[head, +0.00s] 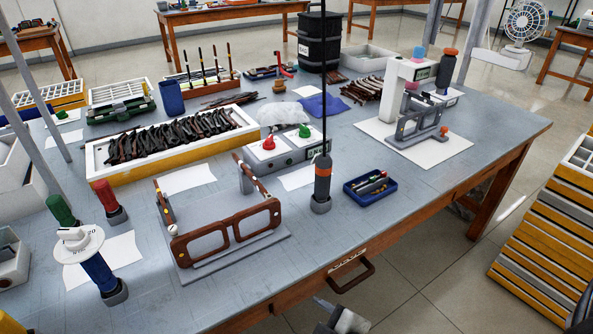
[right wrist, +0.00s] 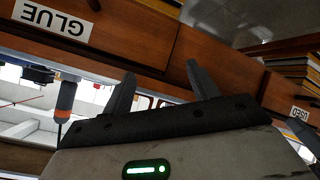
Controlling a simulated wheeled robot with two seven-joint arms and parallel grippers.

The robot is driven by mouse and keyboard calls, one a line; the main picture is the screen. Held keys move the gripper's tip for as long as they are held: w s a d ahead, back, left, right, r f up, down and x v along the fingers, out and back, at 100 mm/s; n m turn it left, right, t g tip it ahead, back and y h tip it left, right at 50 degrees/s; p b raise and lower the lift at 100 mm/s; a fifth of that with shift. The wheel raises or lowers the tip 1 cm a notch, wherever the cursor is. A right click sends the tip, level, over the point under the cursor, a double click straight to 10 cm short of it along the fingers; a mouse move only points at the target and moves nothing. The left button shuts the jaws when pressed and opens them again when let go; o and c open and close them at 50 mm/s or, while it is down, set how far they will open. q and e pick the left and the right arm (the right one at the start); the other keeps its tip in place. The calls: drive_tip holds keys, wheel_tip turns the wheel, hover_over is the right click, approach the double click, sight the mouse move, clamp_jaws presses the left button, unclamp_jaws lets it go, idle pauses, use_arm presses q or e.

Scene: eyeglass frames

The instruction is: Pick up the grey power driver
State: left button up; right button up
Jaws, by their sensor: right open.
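The grey power driver (head: 322,182) stands upright in a small grey holder near the table's front edge. It has a dark grey body, an orange band and a black cord running straight up. In the right wrist view, a dark tool with an orange band (right wrist: 66,97), apparently the same driver, shows at the left, beyond the drawer fronts. My right gripper (right wrist: 161,82) is open and empty, its two dark fingers spread apart below the table edge. In the head view only part of it (head: 340,318) shows at the bottom edge, in front of the table. My left gripper is not in view.
A brown eyeglass frame (head: 228,232) sits in a fixture left of the driver. A blue tray (head: 370,196) with small parts lies right of it. Red, green and blue-handled tools (head: 98,270) stand at the left.

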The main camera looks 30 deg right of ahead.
drive_tip(key=w+d+r+n+t+h+p, duration=0.1)
drive_tip(key=w+d+r+n+t+h, duration=0.2)
drive_tip(key=d+n, duration=0.55)
drive_tip(key=n+t+h+p, duration=0.2)
drive_tip(key=n+t, duration=0.1)
drive_tip(key=n, duration=1.4)
approach(326, 177)
drive_tip(key=p+x, duration=0.1)
drive_tip(key=x, duration=0.4)
drive_tip(key=shift+w+d+f, duration=0.1)
drive_tip(key=shift+w+f, duration=0.05)
drive_tip(key=shift+w, duration=0.2)
drive_tip(key=shift+x, duration=2.9)
clamp_jaws()
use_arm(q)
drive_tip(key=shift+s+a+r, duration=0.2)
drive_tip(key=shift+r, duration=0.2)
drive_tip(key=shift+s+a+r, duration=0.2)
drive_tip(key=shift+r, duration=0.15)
